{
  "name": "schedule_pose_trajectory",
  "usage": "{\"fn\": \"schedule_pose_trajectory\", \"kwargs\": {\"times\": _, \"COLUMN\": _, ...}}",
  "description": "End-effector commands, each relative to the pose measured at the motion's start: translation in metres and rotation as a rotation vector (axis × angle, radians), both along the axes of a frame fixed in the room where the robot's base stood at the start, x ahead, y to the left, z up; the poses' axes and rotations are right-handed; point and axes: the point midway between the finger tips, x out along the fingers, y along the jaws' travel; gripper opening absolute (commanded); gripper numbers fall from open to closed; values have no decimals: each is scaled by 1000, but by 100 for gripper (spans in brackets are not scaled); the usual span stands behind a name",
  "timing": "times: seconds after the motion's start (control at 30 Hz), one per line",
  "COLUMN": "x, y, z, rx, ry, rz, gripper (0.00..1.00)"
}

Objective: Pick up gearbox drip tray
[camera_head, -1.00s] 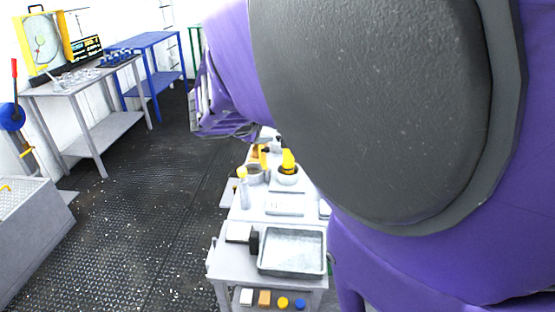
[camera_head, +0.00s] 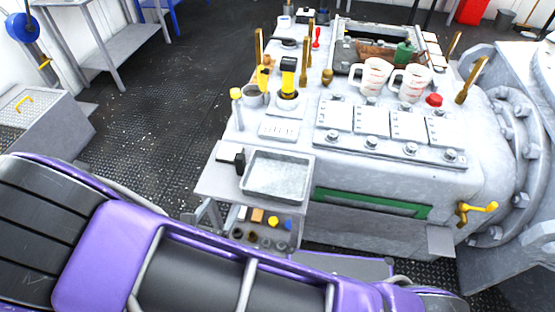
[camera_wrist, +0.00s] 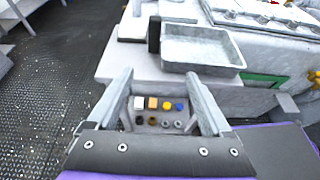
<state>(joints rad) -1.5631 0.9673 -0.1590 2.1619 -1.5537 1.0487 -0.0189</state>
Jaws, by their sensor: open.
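The gearbox drip tray (camera_head: 277,178) is a shallow grey metal tray with a raised rim. It sits on a pale ledge at the front left of the large gearbox housing. It also shows in the wrist view (camera_wrist: 204,52), at the upper middle. My gripper (camera_wrist: 158,82) is open and empty in the wrist view, its two fingers spread apart. The fingertips are nearer to the camera than the tray and apart from it, with the tray beyond and to the right. In the head view my purple arm crosses the lower left and the gripper itself is not clearly seen.
A small black block (camera_head: 239,159) stands against the tray's left side. A lower shelf (camera_wrist: 162,113) holds small coloured blocks and rings. Two white mugs (camera_head: 371,76) and brass-coloured levers stand on the housing. A yellow valve handle (camera_head: 478,208) projects at right. Open floor (camera_head: 160,120) lies left.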

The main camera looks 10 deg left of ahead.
Motion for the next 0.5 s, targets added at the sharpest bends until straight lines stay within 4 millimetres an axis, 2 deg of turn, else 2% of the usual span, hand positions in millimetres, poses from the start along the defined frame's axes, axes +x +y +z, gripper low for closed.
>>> {"fn": "schedule_pose_trajectory", "kwargs": {"times": 0.17, "x": 21, "y": -3, "z": -11, "rx": -8, "ry": 1, "rz": 2, "gripper": 84}}
{"fn": "schedule_pose_trajectory", "kwargs": {"times": 0.5, "x": 89, "y": -10, "z": -39, "rx": -6, "ry": 1, "rz": 0, "gripper": 84}}
